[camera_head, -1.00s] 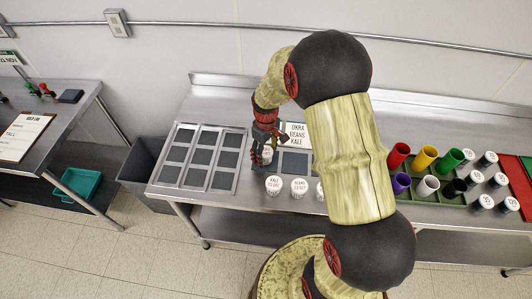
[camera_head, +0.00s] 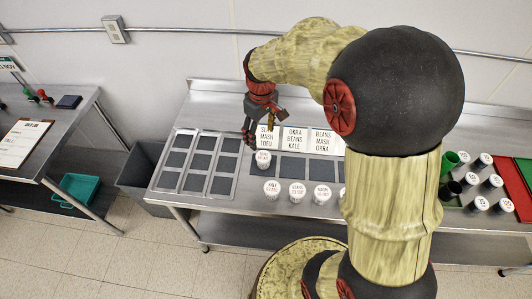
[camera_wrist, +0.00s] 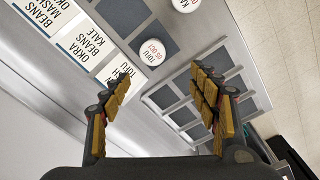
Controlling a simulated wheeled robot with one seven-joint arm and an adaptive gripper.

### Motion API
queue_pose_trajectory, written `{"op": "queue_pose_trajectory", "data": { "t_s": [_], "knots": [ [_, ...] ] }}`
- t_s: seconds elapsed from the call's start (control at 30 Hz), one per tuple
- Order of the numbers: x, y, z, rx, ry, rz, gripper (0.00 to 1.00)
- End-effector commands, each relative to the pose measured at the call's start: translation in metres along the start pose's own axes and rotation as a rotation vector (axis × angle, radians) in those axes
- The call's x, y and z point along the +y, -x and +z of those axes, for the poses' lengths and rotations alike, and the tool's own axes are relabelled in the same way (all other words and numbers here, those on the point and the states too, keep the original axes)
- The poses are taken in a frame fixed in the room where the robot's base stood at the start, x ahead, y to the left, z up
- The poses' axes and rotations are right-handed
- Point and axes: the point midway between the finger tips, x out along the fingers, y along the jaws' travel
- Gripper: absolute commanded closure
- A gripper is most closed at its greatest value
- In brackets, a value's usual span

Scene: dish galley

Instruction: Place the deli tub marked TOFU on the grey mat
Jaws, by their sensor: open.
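The white TOFU tub (camera_head: 263,159) stands upright at the left end of a row of dark grey mats (camera_head: 293,168), in front of the left order card. In the wrist view the TOFU tub (camera_wrist: 154,50) shows its lid reading TOFU and 05 OCT, with a dark grey mat (camera_wrist: 152,32) showing beside it and apparently under it. My gripper (camera_head: 248,138) is open and empty, above and just left of the tub. In the wrist view my gripper (camera_wrist: 160,78) has its fingers spread, with the tub beyond their tips and not touched.
Order cards (camera_head: 295,138) stand behind the mats. White tubs (camera_head: 271,190) line the front edge, the nearest marked KALE. Metal trays with dark squares (camera_head: 198,162) lie left. Cups and more tubs (camera_head: 480,180) are right, partly behind my arm. A grey bin (camera_head: 142,165) stands beside the table.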

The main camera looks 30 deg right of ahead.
Motion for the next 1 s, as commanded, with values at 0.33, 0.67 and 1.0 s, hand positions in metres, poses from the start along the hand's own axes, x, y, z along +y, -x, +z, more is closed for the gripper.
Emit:
{"op": "queue_pose_trajectory", "data": {
  "t_s": [0.33,0.67,1.0],
  "knots": [
    [-0.093,0.141,0.083,0.265,-0.181,0.067,0.39],
    [-0.136,0.166,0.146,0.414,-0.293,0.053,0.39],
    [-0.138,0.166,0.150,0.421,-0.301,0.050,0.39]
  ]
}}
